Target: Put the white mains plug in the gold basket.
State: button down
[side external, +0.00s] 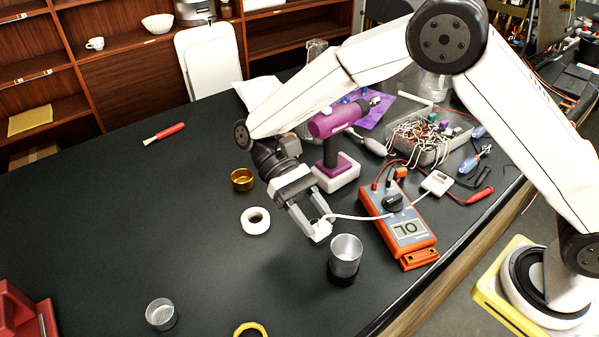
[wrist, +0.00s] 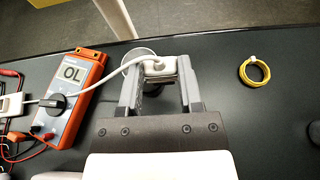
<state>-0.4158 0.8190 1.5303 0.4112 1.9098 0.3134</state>
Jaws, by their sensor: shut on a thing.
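My gripper (side external: 318,224) is shut on the white mains plug (side external: 320,233). In the wrist view the plug (wrist: 162,69) sits between the two fingers of my gripper (wrist: 161,82). A white cord runs from the plug to a small white box beside the multimeter. The plug is held above the table, close to a metal cup. The gold basket (side external: 242,180) stands on the dark table, left of my wrist in the side view. It is not visible in the wrist view.
The metal cup with a dark base (side external: 345,258) stands just right of the plug. An orange multimeter (side external: 403,225) lies further right. A white tape roll (side external: 256,221) and a purple drill (side external: 333,130) are nearby. A yellow ring (wrist: 254,71) and mesh basket (side external: 161,314) lie frontward.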

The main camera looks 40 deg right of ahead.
jog(key=w+d+r+n+t+h, duration=0.1)
jog(key=w+d+n+t+h, duration=0.1)
jog(key=w+n+t+h, duration=0.7)
jog(key=w+d+n+t+h, duration=0.3)
jog(key=w+n+t+h, duration=0.3)
jog(key=n, duration=0.4)
jog(key=w+a+r+n+t+y, duration=0.2)
jog(key=w+r+n+t+y, duration=0.15)
jog(key=w, duration=0.25)
jog(key=w+a+r+n+t+y, duration=0.2)
jog(key=w+a+r+n+t, duration=0.1)
jog(key=w+n+t, duration=0.2)
send_over(241, 188)
jog(key=shift+m, duration=0.25)
jog(key=shift+w+d+f, duration=0.1)
jog(key=shift+w+f, duration=0.05)
jog(key=shift+f, duration=0.8)
jog(key=shift+w+d+f, duration=0.1)
jog(key=shift+f, duration=0.9)
jog(key=shift+w+d+f, duration=0.1)
jog(key=shift+w+f, duration=0.05)
jog(key=shift+f, duration=0.8)
jog(key=shift+f, duration=0.15)
jog(key=shift+g, duration=0.25)
jog(key=shift+f, duration=5.35)
